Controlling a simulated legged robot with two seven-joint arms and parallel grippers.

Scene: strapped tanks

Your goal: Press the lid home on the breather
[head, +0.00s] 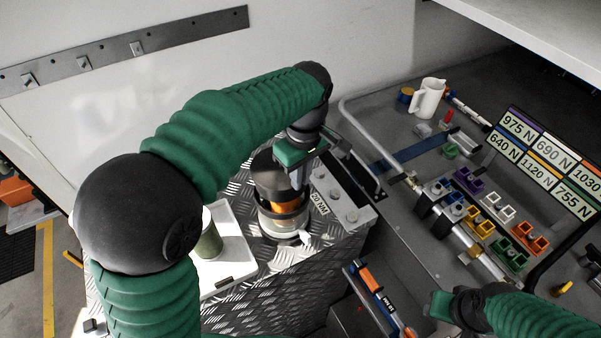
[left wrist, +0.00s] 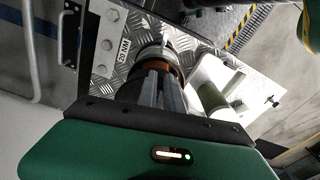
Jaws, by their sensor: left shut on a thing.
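The breather (head: 285,226) stands upright on the tread-plate top of a metal box, with a clear or metallic base and an amber band. The dark round lid (head: 272,170) sits at its top, above the amber band; whether it is fully seated I cannot tell. My left gripper (head: 298,172) comes from above and is shut on the lid at its right side. In the left wrist view the fingers (left wrist: 160,92) point at the breather (left wrist: 157,52), and they hide much of the lid. My right gripper (head: 447,304) is low at the right, away from the breather; its fingers are unclear.
A plate marked 20 NM (head: 340,195) with bolts stands close right of the breather. A white tray (head: 237,240) with a green cylinder (head: 209,240) is at its left. Further right is a bench with a white jug (head: 428,98), coloured blocks (head: 480,222) and a label board (head: 545,160).

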